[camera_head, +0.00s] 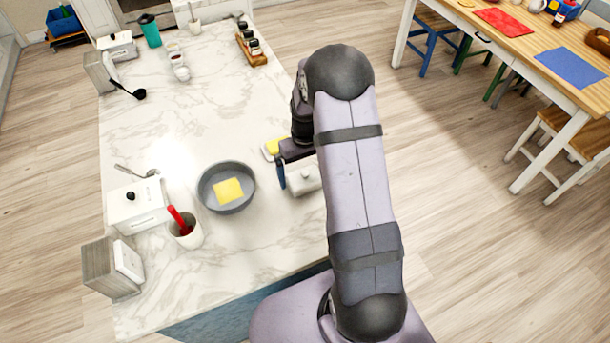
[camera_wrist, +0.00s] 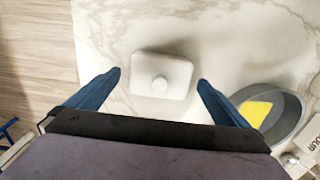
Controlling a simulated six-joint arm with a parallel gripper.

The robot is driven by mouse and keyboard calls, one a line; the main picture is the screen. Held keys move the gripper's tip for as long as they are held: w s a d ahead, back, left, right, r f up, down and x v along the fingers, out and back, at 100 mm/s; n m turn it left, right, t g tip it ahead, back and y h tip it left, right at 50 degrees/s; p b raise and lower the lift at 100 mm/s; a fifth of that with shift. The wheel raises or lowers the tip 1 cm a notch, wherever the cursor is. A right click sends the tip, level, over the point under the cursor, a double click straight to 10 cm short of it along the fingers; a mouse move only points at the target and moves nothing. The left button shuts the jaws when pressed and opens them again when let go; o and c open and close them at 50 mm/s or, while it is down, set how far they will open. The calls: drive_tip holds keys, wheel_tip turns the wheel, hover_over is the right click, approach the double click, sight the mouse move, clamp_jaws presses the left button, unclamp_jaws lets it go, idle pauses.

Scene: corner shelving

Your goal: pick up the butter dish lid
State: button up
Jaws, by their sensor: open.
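The butter dish lid (camera_head: 304,180) is a white rounded box shape with a round knob on top. It sits on the marble counter, partly hidden by my arm in the head view. In the wrist view the lid (camera_wrist: 176,66) lies between and slightly beyond my two blue fingertips, with a gap on each side. My gripper (camera_wrist: 160,78) is open and empty; in the head view one blue finger shows at the lid's left side. A yellow block on a pale dish (camera_head: 271,148) lies just behind the gripper, partly hidden.
A grey round pan (camera_head: 205,203) with a yellow piece (camera_head: 229,190) stands left of the lid. Further left are a white pot with a red-handled utensil (camera_head: 187,236) and a white box (camera_head: 137,208). A spice rack (camera_head: 252,46) stands at the back. The counter's middle is clear.

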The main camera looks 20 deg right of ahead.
sight(305, 172)
drive_tip(key=shift+f, duration=0.65)
drive_tip(key=c, duration=1.2)
drive_tip(key=shift+o, duration=0.2)
drive_tip(key=shift+r, duration=0.1)
wheel_tip(305, 172, up, 10)
drive_tip(key=shift+b, duration=1.15)
drive_tip(key=w+a+f+p, duration=0.1)
drive_tip(key=w+p, duration=0.5)
drive_tip(key=w, duration=0.9)
drive_tip(key=shift+w+a+f+p, duration=0.2)
drive_tip(key=shift+w+a+p, duration=0.1)
drive_tip(key=shift+a, duration=0.2)
